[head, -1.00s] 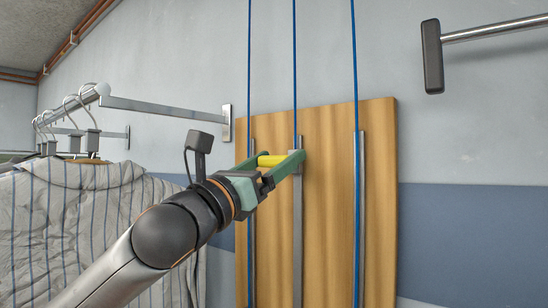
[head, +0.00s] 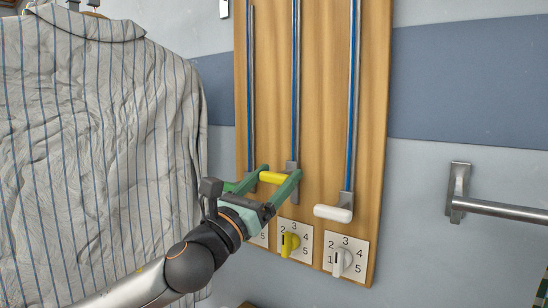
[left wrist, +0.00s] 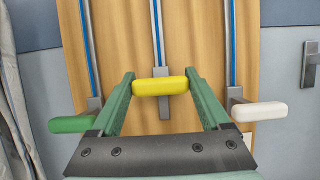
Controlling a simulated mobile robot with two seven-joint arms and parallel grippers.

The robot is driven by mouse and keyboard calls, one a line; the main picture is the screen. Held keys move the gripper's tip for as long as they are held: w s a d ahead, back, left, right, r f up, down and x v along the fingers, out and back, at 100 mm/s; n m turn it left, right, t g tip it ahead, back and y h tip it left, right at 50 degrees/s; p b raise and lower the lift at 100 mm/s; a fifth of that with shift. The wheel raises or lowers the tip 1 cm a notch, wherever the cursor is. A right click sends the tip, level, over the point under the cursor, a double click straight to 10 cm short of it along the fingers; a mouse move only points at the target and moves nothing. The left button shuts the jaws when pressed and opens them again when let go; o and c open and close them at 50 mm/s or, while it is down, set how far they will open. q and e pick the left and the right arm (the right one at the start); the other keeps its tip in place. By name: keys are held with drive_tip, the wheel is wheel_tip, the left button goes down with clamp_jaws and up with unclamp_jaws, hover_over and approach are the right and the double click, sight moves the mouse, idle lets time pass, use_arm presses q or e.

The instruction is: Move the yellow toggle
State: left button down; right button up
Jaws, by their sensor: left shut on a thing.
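The yellow toggle (head: 273,178) is a short bar on the middle blue cord and its metal rail. My left gripper (head: 281,171) is shut on it, one green finger at each end. In the left wrist view the yellow toggle (left wrist: 160,86) spans the gap between the fingers, level with the picture. It stands low on the wooden board (head: 323,130), above the dials. The white toggle (head: 333,213) hangs lower on the right rail. The green toggle (left wrist: 73,125) shows at left in the wrist view, mostly hidden behind my gripper in the head view. My right gripper is out of view.
Below the toggles are numbered dial plates with a yellow knob (head: 289,245) and a white knob (head: 342,262). A striped shirt (head: 95,150) hangs close on the left. A metal bar (head: 500,209) juts from the wall at right.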

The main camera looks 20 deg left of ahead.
use_arm(q)
wheel_tip(320, 180, down, 5)
drive_tip(key=shift+d+r+b, duration=0.15)
drive_tip(key=shift+b, duration=0.6)
unclamp_jaws()
drive_tip(key=shift+r, duration=0.1)
drive_tip(key=b+v, duration=0.2)
drive_tip(key=v, duration=1)
drive_tip(key=shift+s, duration=0.25)
